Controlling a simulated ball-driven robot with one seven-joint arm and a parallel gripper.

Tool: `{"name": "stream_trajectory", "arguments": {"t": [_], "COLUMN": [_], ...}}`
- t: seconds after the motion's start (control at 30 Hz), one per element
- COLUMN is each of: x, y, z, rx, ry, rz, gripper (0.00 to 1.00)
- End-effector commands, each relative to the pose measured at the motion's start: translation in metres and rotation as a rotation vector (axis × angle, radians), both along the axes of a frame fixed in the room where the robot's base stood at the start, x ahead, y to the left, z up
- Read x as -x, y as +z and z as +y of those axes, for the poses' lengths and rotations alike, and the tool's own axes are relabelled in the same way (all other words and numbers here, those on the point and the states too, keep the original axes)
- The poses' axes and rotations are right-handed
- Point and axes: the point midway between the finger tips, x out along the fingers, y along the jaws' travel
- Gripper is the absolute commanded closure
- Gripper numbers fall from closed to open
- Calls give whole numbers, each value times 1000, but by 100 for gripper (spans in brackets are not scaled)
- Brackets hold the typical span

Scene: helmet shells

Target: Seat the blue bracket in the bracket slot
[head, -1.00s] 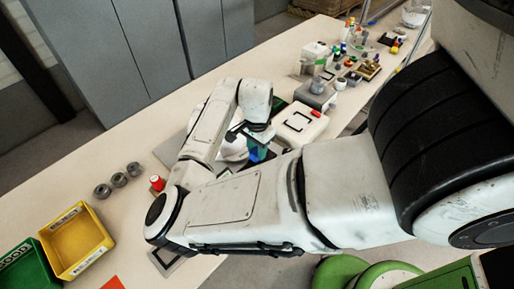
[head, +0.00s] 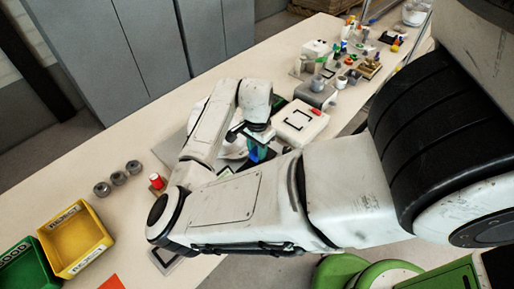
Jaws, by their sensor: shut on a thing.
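The blue bracket (head: 258,152) shows as a small blue patch below my gripper (head: 254,146), at the middle of the head view. My gripper is shut on it, with the fingertips mostly hidden behind my own arm. A white helmet shell (head: 233,150) lies just left of the bracket, partly covered by my arm. I cannot make out the bracket slot, nor whether the bracket touches anything beneath it.
A white box with a black square outline (head: 298,122) stands right of my gripper. A grey device (head: 316,93) and several small parts lie farther back. Several grey rings (head: 119,179), a red-capped jar (head: 157,182), a yellow bin (head: 76,241) and a green bin (head: 34,264) are at left.

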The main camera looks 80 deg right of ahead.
Motion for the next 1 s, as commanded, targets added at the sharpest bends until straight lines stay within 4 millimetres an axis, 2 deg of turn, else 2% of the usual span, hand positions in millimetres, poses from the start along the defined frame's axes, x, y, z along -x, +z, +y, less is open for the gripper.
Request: {"name": "stream_trajectory", "arguments": {"t": [0.33, 0.37, 0.67, 1.0], "x": [0, 0, 0, 0], "y": [-1, -1, 0, 5], "z": [0, 0, 0, 0], "rx": [-1, -1, -1, 1], "ry": [0, 0, 0, 0], "rz": [0, 0, -1, -1], "gripper": [89, 66, 37, 37]}}
